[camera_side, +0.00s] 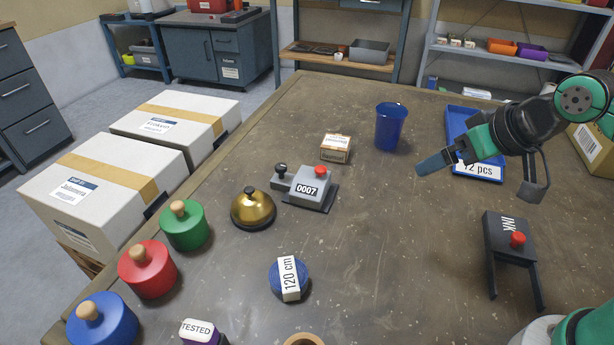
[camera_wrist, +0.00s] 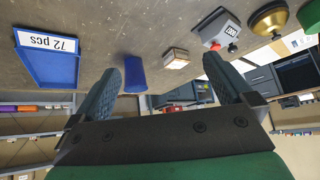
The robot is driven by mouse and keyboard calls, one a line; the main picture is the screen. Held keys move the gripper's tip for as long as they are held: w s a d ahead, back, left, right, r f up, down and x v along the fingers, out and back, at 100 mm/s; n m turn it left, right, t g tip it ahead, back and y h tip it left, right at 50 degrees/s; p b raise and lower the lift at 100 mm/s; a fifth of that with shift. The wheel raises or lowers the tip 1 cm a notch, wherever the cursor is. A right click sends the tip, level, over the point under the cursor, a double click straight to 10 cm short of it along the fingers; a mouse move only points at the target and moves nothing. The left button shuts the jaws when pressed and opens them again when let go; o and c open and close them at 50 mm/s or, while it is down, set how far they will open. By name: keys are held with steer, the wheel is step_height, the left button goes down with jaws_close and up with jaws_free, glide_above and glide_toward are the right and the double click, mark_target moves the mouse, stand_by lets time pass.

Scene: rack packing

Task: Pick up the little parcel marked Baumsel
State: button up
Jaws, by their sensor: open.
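A little parcel (camera_side: 335,149) with a pale top and a brown front with a small label stands on the table, left of the blue cup; the label appears to read Baumsel, though it is tiny. It also shows in the wrist view (camera_wrist: 176,58), between and beyond my two fingers. My gripper (camera_side: 484,178) is at the right of the side view, above the table near the blue tray, well apart from the parcel. In the wrist view my gripper (camera_wrist: 162,78) has its fingers wide apart with nothing between them.
A blue cup (camera_side: 389,127) stands between the parcel and my gripper. A grey counter marked 0007 (camera_side: 303,186) and a brass bell (camera_side: 253,208) are left of the parcel. A blue tray (camera_side: 459,125) and a dark INK stand (camera_side: 510,240) are at right. The table's middle is clear.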

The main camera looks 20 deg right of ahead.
steer(key=w+a+m+y, duration=0.1)
steer(key=w+m+y, duration=0.1)
steer(key=w+m, duration=0.4)
steer(key=m+t+y, duration=0.2)
steer(key=m+y, duration=0.2)
steer(key=m, duration=1.2)
glide_toward(338, 142)
steer(key=a+r, duration=0.2)
steer(key=a, duration=0.1)
steer(key=f+m, duration=0.1)
steer(key=m, duration=0.1)
steer(key=w+d+f+m, duration=0.1)
steer(key=w+f+m+t, duration=0.1)
steer(key=f+m, duration=0.1)
steer(key=shift+d+m+y, duration=0.2)
steer(key=shift+m+y, duration=0.1)
steer(key=shift+y, duration=0.1)
steer(key=shift+d+f+m, duration=0.1)
steer(key=shift+f+m, duration=0.25)
steer(key=shift+m, duration=0.05)
steer(key=shift+w+f, duration=0.15)
steer(key=shift+x, duration=2.75)
